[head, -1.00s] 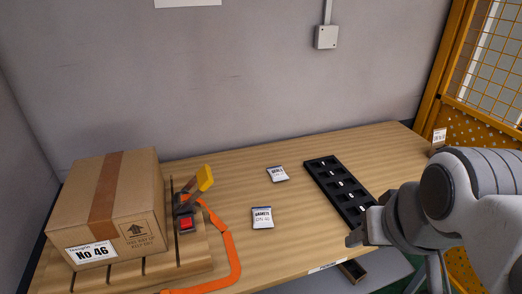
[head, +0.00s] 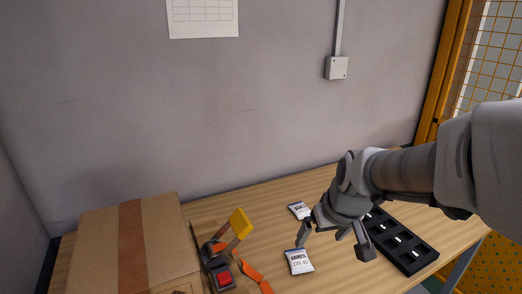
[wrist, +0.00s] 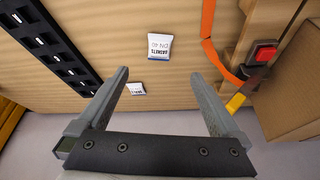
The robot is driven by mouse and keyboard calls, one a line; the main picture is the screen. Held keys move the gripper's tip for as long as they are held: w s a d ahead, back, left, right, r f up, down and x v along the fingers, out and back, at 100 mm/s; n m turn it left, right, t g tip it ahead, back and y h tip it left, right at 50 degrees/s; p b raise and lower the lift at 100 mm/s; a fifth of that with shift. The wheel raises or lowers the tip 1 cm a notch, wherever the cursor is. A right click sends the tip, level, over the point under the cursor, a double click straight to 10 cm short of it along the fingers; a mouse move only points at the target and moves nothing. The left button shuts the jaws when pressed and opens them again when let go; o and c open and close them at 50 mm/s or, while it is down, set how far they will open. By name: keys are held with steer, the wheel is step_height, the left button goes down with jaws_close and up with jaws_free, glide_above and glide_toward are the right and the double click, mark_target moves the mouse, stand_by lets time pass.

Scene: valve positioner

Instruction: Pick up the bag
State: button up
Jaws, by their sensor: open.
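Two small white bags with dark top edges lie flat on the wooden table (head: 262,205). The gaskets bag (head: 298,263) is nearer the front; in the wrist view it lies beyond the fingertips (wrist: 160,47). The seals bag (head: 299,210) lies farther back, and my gripper partly covers its right side in the head view. In the wrist view the seals bag (wrist: 136,89) shows between the fingers, near the left one. My gripper (head: 333,245) is open and empty, fingers pointing down above the table, close to both bags but apart from them.
A black slotted tray (head: 405,243) lies to the right, partly behind my gripper. At the left are a large cardboard box (head: 95,245), an orange strap (head: 256,277), and a yellow-handled clamp (head: 240,222). A grey wall rises behind.

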steer(key=b, duration=0.3)
glide_above(301, 262)
steer(key=s, duration=0.3)
step_height(301, 262, down, 12)
steer(key=shift+w+f, duration=0.15)
steer(key=shift+f, duration=0.05)
steer(key=shift+b+x, duration=0.6)
steer(key=shift+x, duration=2.05)
steer(key=shift+d, duration=0.25)
steer(key=shift+c, duration=0.2)
steer(key=c, duration=1.2)
steer(key=shift+r, duration=0.1)
steer(key=shift+c, duration=0.2)
